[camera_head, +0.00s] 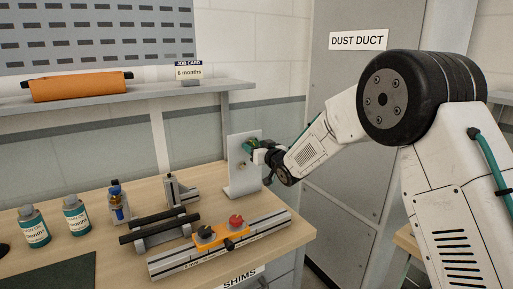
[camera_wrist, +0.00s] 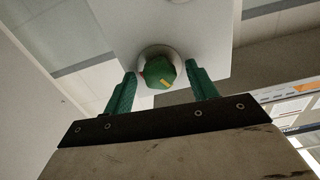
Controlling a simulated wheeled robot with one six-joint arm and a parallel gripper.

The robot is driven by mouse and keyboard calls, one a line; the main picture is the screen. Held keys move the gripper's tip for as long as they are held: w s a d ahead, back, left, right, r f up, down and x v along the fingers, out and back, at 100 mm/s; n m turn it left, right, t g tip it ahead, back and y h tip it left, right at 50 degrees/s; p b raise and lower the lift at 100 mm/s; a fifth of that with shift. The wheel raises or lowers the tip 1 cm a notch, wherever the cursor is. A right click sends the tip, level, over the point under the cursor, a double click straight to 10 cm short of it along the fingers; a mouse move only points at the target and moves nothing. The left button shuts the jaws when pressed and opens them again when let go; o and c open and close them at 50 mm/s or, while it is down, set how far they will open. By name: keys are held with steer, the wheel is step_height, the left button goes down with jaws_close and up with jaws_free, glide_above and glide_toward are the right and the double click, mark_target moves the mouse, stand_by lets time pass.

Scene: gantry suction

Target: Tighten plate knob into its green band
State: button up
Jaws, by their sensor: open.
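The upright white plate (camera_head: 240,182) stands on the workbench near its right back corner; it also fills the top of the wrist view (camera_wrist: 205,30). The plate knob (camera_wrist: 165,70) is green with a yellow mark on its lower edge, and sits in a round grey collar on the plate. My gripper (camera_head: 250,146) is at the plate's face, its green fingers open. In the wrist view the fingers (camera_wrist: 160,80) stand left and right of the knob, with a gap on each side. A small orange-red patch shows at the collar's left; I cannot make out a green band.
An aluminium rail (camera_head: 170,266) with an orange block (camera_head: 223,241) bearing a red and a black knob lies at the bench front. A black bar on stands (camera_head: 160,225) and several bottles (camera_head: 77,215) are left. A shelf (camera_head: 110,97) runs behind.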

steer(key=c, duration=1)
steer(key=shift+d+m, duration=0.1)
steer(key=shift+m, duration=4.3)
steer(key=shift+f, duration=0.1)
steer(key=o, duration=1)
